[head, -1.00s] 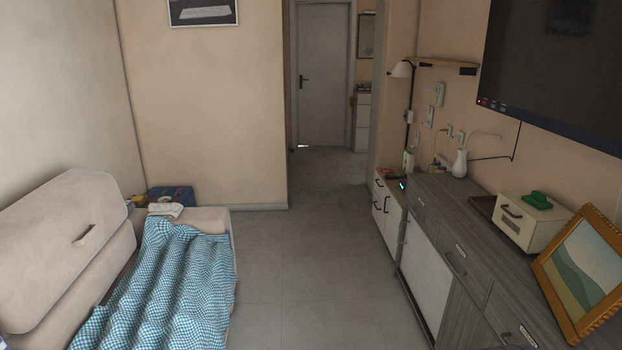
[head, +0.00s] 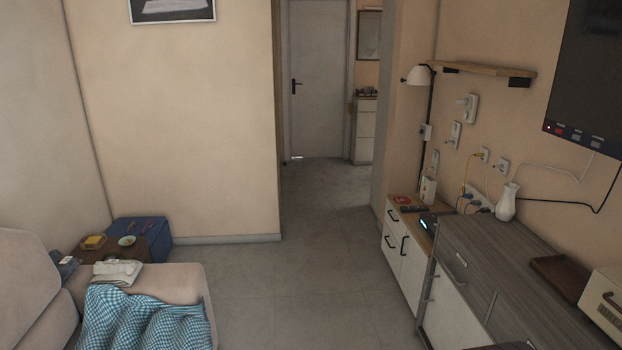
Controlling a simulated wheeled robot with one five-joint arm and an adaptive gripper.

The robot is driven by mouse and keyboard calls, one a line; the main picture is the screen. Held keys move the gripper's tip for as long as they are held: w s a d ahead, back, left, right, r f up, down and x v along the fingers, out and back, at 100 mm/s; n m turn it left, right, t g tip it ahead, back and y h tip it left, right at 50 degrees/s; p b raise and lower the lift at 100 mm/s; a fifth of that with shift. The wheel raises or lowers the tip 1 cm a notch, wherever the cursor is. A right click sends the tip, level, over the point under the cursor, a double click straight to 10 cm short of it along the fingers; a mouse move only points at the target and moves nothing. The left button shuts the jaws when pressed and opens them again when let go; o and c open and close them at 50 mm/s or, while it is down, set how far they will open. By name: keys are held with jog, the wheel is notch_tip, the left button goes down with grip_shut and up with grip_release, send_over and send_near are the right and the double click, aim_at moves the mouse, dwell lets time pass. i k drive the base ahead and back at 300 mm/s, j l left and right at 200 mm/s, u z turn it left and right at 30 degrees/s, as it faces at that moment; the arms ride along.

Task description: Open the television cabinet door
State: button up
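The television cabinet (head: 492,262) is a long grey wood-grain unit along the right wall, below the dark television (head: 588,85). Its white door panel (head: 449,315) shows on the front, facing the aisle, and looks shut; its lower part is cut off by the frame. My gripper is not in view.
Clear tiled floor (head: 310,275) runs between sofa and cabinets to the hallway. The beige sofa (head: 170,287) with a blue checked blanket (head: 140,325) lies left. A blue box (head: 145,240) stands behind it. A white vase (head: 507,202) and brown tray (head: 557,275) sit on the cabinet.

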aim_at(415, 263)
jog(key=i, duration=1.75)
jog(key=i+u, duration=0.15)
jog(key=i, duration=0.45)
jog(key=i+l+u, duration=0.15)
jog(key=i, duration=0.45)
jog(key=i+l+u, duration=0.2)
jog(key=i, duration=0.4)
jog(key=i+u, duration=0.35)
jog(key=i, duration=0.6)
jog(key=j, duration=0.1)
